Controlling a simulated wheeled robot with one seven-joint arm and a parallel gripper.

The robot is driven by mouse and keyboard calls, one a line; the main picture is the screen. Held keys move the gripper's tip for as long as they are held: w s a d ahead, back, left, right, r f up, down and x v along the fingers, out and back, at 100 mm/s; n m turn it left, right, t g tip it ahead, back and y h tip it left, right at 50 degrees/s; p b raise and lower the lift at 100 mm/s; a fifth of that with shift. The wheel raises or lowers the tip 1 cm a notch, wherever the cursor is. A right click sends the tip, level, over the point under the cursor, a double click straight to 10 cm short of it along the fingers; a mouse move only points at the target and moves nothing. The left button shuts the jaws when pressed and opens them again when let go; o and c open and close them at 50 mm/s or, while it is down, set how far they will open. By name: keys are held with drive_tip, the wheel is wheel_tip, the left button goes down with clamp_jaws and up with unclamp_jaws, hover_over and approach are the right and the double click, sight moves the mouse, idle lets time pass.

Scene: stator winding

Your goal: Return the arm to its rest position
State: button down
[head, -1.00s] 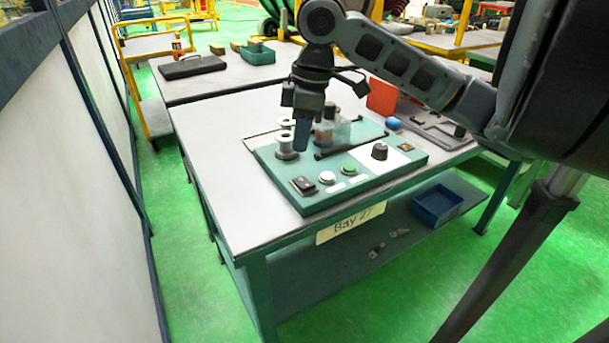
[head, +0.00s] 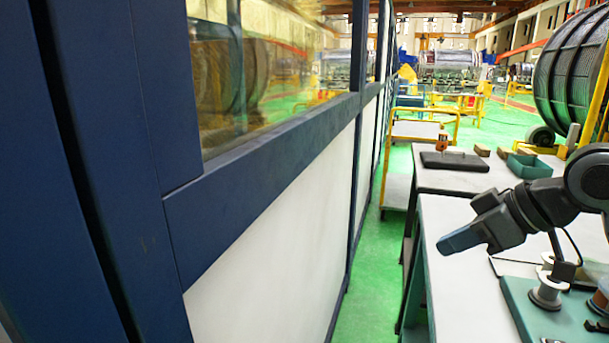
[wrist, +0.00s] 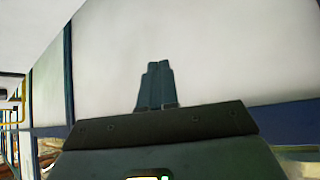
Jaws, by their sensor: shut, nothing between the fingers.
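My gripper (head: 447,243) is at the right of the head view, raised above the near left part of the white-topped workbench (head: 445,290). Its fingers point left toward the wall partition. In the wrist view my gripper (wrist: 156,70) shows its two fingers together, with nothing between them. Behind them is the pale wall panel (wrist: 220,50). The arm enters from the right edge of the head view; most of it is out of frame.
The blue-framed partition (head: 270,230) fills the left. A green winding panel (head: 530,318) with a metal spool (head: 546,290) is at the lower right, below the arm. A black case (head: 455,161) and green tray (head: 529,166) lie on the farther bench. Green floor (head: 358,300) shows between.

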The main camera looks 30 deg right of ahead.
drive_tip(key=w+a+r+m+t+y, duration=0.1)
drive_tip(key=w+a+r+t, duration=0.25)
drive_tip(key=w+a, duration=0.2)
drive_tip(key=w+a+r+m+t+y, duration=0.1)
drive_tip(key=w+a+r+m+t, duration=0.1)
drive_tip(key=w+a+t, duration=0.35)
drive_tip(key=s+a+f+m+t+h, duration=0.1)
drive_tip(key=s+a+f+m+h, duration=0.2)
drive_tip(key=a+f+m, duration=0.35)
drive_tip(key=s+a+f+g+h, duration=0.1)
drive_tip(key=s+a+f+h, duration=0.1)
drive_tip(key=s+a+f, duration=0.5)
drive_tip(key=s+a+f+g+h, duration=0.15)
drive_tip(key=s+f, duration=0.35)
drive_tip(key=s, duration=0.5)
drive_tip(key=s+d+n+y, duration=0.2)
drive_tip(key=s+n, duration=0.4)
drive_tip(key=s, duration=1.1)
drive_tip(key=shift+s+d+n+g, duration=0.25)
drive_tip(key=shift+d+n+g, duration=0.15)
drive_tip(key=shift+d, duration=0.3)
drive_tip(key=shift+f, duration=0.1)
